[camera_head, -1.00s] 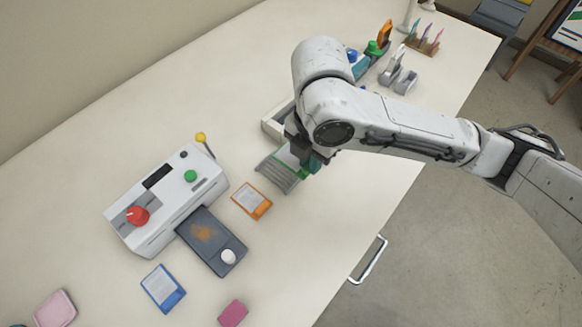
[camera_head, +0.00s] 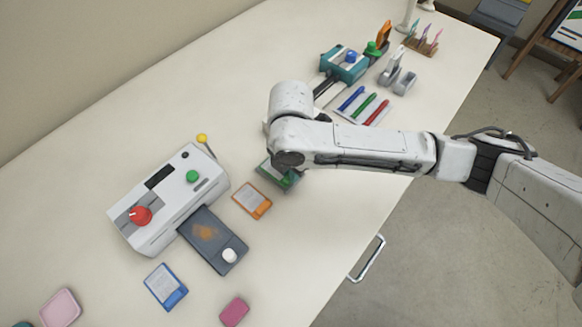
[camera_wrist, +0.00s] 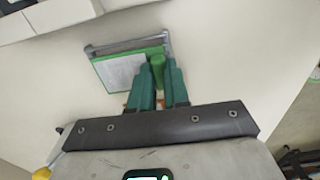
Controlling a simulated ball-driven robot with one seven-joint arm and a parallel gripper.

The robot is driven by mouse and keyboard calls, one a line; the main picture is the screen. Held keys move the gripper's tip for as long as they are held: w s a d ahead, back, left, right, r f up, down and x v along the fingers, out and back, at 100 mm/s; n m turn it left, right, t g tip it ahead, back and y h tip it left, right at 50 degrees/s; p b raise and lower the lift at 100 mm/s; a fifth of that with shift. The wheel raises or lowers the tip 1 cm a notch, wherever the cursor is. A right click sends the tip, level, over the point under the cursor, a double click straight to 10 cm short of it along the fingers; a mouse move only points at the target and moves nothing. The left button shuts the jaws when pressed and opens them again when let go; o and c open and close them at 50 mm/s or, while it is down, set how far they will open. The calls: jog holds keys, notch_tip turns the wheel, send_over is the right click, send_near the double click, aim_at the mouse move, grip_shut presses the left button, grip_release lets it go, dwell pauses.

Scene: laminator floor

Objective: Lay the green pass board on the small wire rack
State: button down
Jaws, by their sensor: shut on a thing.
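The green pass board (camera_wrist: 118,70) bears a white sheet and has a raised green grip at its right side. It also shows in the head view (camera_head: 277,173), right of the orange-edged card. My gripper (camera_wrist: 160,74) has teal fingers shut on the board's grip. In the head view my arm hides the fingers.
An orange-edged card (camera_head: 252,200) lies close left of the rack. The white laminator (camera_head: 165,205) with its dark tray (camera_head: 205,245) stands farther left. A pen tray (camera_head: 362,106), a teal device (camera_head: 345,64) and a grey dispenser (camera_head: 391,70) stand behind my arm.

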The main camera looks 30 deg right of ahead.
jog(key=shift+f, duration=0.2)
jog(key=c, duration=1.1)
grip_release()
jog(key=shift+r, duration=0.1)
notch_tip(320, 180, up, 12)
jog(key=shift+r+b, duration=0.15)
jog(key=shift+b, duration=0.15)
